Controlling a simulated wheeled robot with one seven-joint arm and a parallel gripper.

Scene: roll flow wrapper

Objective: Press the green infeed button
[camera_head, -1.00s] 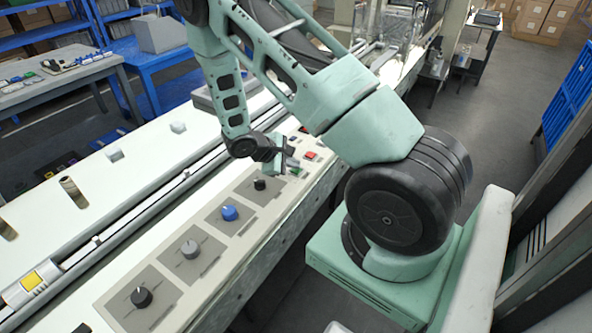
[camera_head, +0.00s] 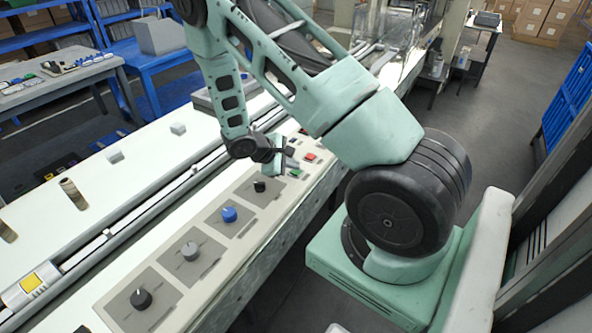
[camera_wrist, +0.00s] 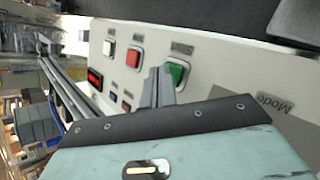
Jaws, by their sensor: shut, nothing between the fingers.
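In the head view the green button (camera_head: 295,172) shows just below my gripper (camera_head: 288,161). My gripper (camera_wrist: 160,78) is shut and empty. In the wrist view its grey fingertips overlap the left edge of the green button's frame. I cannot tell whether they touch the button or hover over it.
A conveyor (camera_head: 140,190) lies to the left.

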